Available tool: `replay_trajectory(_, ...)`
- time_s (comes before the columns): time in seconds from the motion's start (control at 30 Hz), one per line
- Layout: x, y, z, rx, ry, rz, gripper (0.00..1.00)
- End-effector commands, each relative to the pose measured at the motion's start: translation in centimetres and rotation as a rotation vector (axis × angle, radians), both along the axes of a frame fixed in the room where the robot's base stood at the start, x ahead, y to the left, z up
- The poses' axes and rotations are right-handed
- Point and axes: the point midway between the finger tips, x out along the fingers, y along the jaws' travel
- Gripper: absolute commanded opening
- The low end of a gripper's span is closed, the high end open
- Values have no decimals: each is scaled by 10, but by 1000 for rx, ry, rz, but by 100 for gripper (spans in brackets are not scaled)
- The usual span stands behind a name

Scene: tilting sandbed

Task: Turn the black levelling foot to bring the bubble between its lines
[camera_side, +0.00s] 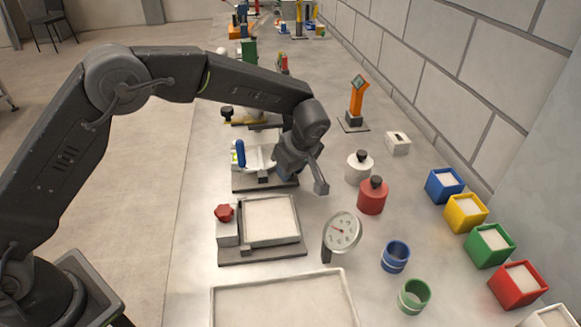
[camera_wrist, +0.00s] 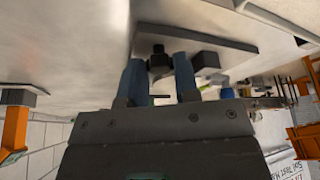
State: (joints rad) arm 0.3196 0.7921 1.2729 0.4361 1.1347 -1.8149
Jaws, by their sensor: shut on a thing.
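The black levelling foot (camera_wrist: 158,58) shows in the wrist view between the tips of my gripper's two blue fingers (camera_wrist: 158,72). My gripper (camera_side: 285,172) is shut on the foot, at the right side of the sandbed; the wrist hides the foot in the side view. A small yellow-green patch, perhaps the level vial (camera_side: 234,157), is beside a blue upright handle (camera_side: 240,152). The bubble and its lines are too small to read.
A second sandbox with a red knob (camera_side: 224,212) stands in front. A dial gauge (camera_side: 342,232), red canister (camera_side: 372,196) and white canister (camera_side: 359,167) stand to the right. An orange stand (camera_side: 357,100) is behind. Coloured bins (camera_side: 490,246) line the wall side.

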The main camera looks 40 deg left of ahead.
Motion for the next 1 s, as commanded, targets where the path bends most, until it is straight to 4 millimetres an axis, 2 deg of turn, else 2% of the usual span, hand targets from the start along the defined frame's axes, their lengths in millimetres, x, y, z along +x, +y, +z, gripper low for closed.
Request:
replay_trajectory(0.4, -1, 0, 0, -1, -1, -186, 5)
replay_trajectory(0.93, -1, 0, 0, -2, -1, -207, 5)
replay_trajectory(0.97, -1, 0, 0, -2, -1, -207, 31)
replay_trajectory(1.0, -1, 0, 0, -2, -1, -207, 35)
